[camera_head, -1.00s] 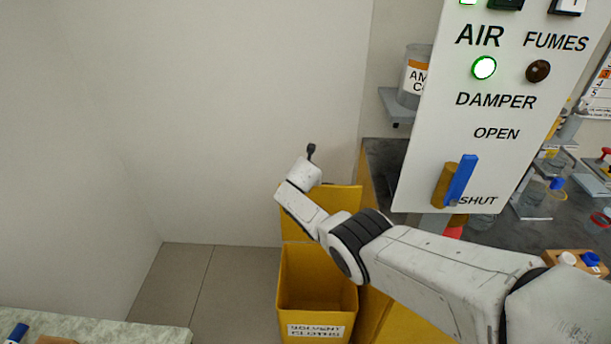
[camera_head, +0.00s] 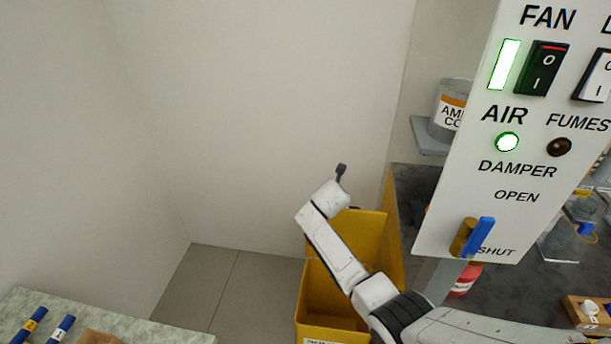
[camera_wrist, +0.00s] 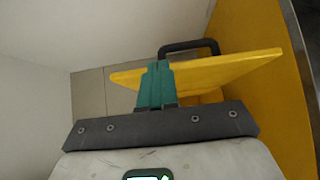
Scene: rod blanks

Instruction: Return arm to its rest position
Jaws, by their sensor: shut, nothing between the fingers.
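My gripper (camera_head: 341,168) is at the end of my white arm in the head view, raised in front of the pale wall and above the yellow bin (camera_head: 330,298). In the wrist view my gripper (camera_wrist: 157,70) shows its teal fingers together, with nothing between them. Beyond the fingers is the bin's yellow lid (camera_wrist: 220,70), with a dark handle (camera_wrist: 188,46). I cannot judge the exact gap between fingers and lid.
A white control panel (camera_head: 470,200) with a fan switch, a lit air lamp and a blue damper lever (camera_head: 480,238) stands right of my arm. A dark bench (camera_head: 410,185) lies behind it. A pale green table (camera_head: 130,318) is at lower left. The floor (camera_head: 205,285) between is clear.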

